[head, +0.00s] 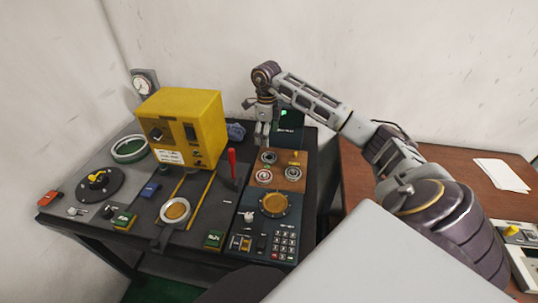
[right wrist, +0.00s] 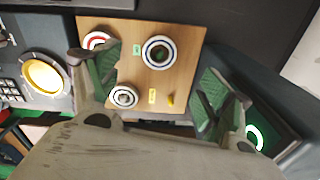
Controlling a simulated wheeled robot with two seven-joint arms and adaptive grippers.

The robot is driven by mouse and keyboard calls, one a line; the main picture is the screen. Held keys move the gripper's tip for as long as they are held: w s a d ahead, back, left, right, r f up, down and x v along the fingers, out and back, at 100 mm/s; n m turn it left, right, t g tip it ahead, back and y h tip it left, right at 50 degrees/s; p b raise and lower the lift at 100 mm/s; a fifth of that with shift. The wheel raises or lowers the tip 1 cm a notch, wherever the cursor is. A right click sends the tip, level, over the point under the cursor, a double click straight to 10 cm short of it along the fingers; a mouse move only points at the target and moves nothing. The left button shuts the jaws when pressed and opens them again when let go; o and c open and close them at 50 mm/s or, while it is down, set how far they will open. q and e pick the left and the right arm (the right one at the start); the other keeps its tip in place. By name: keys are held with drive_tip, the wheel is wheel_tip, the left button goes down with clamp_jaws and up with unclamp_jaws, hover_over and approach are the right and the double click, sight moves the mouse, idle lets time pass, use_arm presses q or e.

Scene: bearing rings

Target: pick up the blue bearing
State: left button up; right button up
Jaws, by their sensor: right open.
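A wooden board (head: 289,185) on the console carries three bearing rings. The ring at its far left (head: 268,157) looks dark, perhaps blue, inside a pale rim; it is at the upper right of the board in the right wrist view (right wrist: 150,50). My right gripper (head: 263,139) is above the board's far edge, pointing down. In the right wrist view its fingers (right wrist: 160,78) are wide open and empty, with the dark ring beyond the gap between them. My left gripper is not in view.
A tall yellow box (head: 190,125) and a red lever (head: 232,165) stand left of the board. A gold dial (head: 274,204) and keypad lie in front. A brown table (head: 460,165) is at the right.

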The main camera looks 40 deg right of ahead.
hover_over(268, 155)
drive_tip(key=shift+w+f, duration=0.2)
drive_tip(key=shift+f, duration=2.2)
drive_tip(key=shift+a+f, duration=0.1)
drive_tip(key=shift+f, duration=0.05)
drive_tip(key=shift+f, duration=2.45)
drive_tip(key=c, duration=1.2)
